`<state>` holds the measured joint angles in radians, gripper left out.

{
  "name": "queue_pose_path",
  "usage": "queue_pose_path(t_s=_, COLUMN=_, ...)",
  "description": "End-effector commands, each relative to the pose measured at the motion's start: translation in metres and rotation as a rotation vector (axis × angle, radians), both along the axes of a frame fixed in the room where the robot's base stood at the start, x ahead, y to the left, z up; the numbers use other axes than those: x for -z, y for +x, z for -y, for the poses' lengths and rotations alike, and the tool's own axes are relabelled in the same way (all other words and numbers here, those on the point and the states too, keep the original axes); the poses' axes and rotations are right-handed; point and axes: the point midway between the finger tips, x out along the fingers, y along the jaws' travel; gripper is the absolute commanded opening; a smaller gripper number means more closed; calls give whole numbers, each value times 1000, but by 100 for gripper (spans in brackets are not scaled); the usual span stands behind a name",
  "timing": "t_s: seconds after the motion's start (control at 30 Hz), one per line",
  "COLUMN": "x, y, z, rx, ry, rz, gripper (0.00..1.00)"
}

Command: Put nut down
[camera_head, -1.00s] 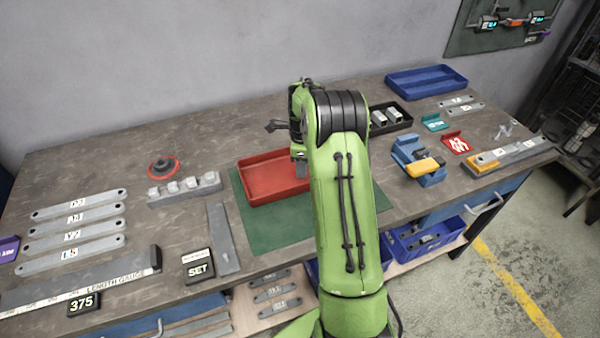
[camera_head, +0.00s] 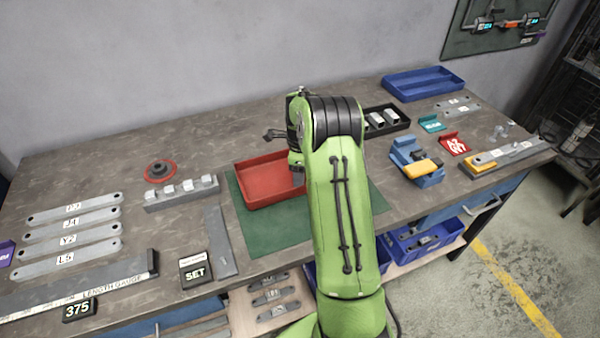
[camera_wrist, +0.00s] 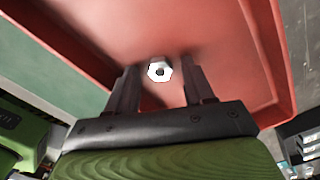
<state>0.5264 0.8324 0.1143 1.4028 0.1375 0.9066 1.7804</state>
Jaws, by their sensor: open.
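The nut (camera_wrist: 159,70) is a small pale hexagon with a dark hole. In the wrist view it lies on the floor of the red tray, just beyond and between my fingertips. My gripper (camera_wrist: 158,80) is open, with a finger on each side of the nut and a gap to each. The red tray (camera_head: 262,184) sits on the green mat (camera_head: 262,230); its wall also shows in the wrist view (camera_wrist: 275,50). In the head view my arm hides the nut, the tray's right part and the gripper's fingers.
A black bin (camera_head: 388,121) with metal blocks stands behind my arm to the right. A blue vise-like fixture (camera_head: 418,162) is further right. A grey block row (camera_head: 182,193) and a flat bar (camera_head: 220,240) lie left of the tray. Bare bench lies behind the tray.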

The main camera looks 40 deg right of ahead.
Motion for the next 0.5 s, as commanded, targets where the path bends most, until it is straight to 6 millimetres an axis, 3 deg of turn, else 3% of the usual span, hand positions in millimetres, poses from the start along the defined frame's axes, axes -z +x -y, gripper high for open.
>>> queue_pose_path(t_s=0.3, x=-82, y=1, z=0, rx=0, ry=-3, rz=6, gripper=52)
queue_pose_path(t_s=0.5, x=-116, y=1, z=0, rx=-1, ry=-1, rz=3, gripper=52)
